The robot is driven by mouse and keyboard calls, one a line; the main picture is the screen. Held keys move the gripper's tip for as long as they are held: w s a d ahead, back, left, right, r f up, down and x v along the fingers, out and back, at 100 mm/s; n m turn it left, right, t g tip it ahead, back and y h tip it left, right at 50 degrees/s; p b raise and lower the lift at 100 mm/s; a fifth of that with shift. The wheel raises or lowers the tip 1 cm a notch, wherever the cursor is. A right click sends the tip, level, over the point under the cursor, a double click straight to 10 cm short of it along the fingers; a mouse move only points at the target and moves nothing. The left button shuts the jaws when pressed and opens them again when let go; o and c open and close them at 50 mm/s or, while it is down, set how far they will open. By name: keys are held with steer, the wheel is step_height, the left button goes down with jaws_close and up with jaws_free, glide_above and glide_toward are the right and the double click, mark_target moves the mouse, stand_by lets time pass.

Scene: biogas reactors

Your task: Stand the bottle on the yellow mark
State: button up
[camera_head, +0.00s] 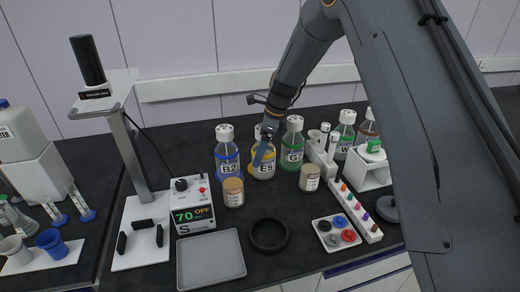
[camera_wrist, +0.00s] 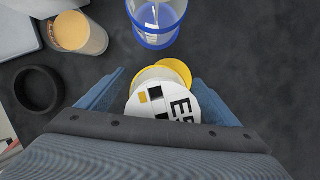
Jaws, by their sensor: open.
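A bottle with yellow contents and an E5 label (camera_head: 266,171) stands on the dark bench among other bottles. My gripper (camera_head: 264,150) is at this bottle's upper part, hiding some of it. In the wrist view the white E5 face (camera_wrist: 165,106) lies between the two blue fingers of my open gripper (camera_wrist: 160,84), which stand apart on either side. A yellow rounded edge shows just beyond it; I cannot tell whether it is part of the bottle or the mark. No separate yellow mark is clearly visible in the head view.
Tan-lidded jars (camera_head: 233,193) (camera_head: 310,178), a black ring (camera_head: 269,235), a grey tray (camera_head: 211,262) and a 70 OFF device (camera_head: 193,208) stand in front. My arm hides the right side.

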steer(key=shift+r, duration=0.1)
steer(key=b+v, duration=0.4)
steer(key=v, duration=0.8)
